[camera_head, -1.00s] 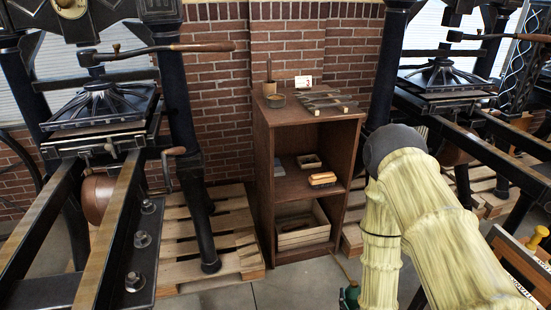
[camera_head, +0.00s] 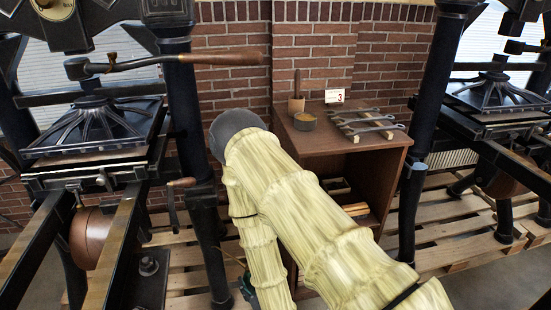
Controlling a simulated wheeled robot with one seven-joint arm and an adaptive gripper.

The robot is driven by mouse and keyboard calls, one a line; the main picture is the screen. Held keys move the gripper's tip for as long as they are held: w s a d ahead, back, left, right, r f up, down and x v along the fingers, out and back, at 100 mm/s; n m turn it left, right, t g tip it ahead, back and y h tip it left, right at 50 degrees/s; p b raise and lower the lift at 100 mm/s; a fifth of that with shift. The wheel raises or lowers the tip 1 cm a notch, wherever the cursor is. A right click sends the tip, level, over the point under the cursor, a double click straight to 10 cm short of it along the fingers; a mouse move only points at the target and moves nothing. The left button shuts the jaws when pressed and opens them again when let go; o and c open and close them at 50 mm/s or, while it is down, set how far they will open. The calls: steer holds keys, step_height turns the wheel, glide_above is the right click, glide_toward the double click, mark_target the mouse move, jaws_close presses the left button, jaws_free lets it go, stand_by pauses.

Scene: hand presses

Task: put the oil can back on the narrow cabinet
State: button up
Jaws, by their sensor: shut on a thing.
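The narrow cabinet (camera_head: 318,141) is brown wood and stands against the brick wall, right of centre. My sleeved arm covers its lower left front. A small green thing with a thin spout, which looks like the oil can (camera_head: 248,291), shows at the bottom edge, left of my forearm. It is low, below the cabinet top and to its left. My gripper is almost wholly hidden behind the forearm and the bottom edge. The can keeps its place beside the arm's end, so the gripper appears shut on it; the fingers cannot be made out.
The top's front left is bare. Hand presses (camera_head: 95,130) stand on both sides.

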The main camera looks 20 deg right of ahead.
steer(key=w+d+r+m+h+p, duration=0.1)
steer(key=w+d+r, duration=0.25)
steer(key=r, duration=0.25)
steer(key=w+d+r+m+t+h, duration=0.1)
steer(key=w+d+r, duration=0.25)
steer(key=r, duration=0.25)
steer(key=w+d+r+m+h+p, duration=0.1)
steer(key=w+d+r, duration=0.1)
steer(key=d+r, duration=0.3)
steer(key=d+r+m+h+p, duration=0.1)
steer(key=d+r, duration=0.3)
steer(key=r, duration=0.4)
steer(key=d+r+m+t+h, duration=0.1)
steer(key=d+r, duration=0.3)
steer(key=r, duration=0.3)
steer(key=d+r+m+h+p, duration=0.1)
steer(key=d+r+h, duration=0.1)
steer(key=d+r, duration=0.45)
steer(key=shift+a+f+p+x, duration=0.1)
steer(key=shift+f+p+x, duration=0.75)
steer(key=shift+x, duration=1.8)
steer(key=shift+a+f+p+x, duration=0.1)
steer(key=shift+f+p+x, duration=0.25)
steer(key=shift+p+x, duration=1.65)
steer(key=shift+a+f+p+x, duration=0.25)
steer(key=shift+f+x, duration=0.35)
steer(key=shift+x, duration=2.75)
steer(key=shift+w+d+f, duration=0.1)
steer(key=shift+w+f, duration=0.05)
steer(key=shift+f, duration=0.05)
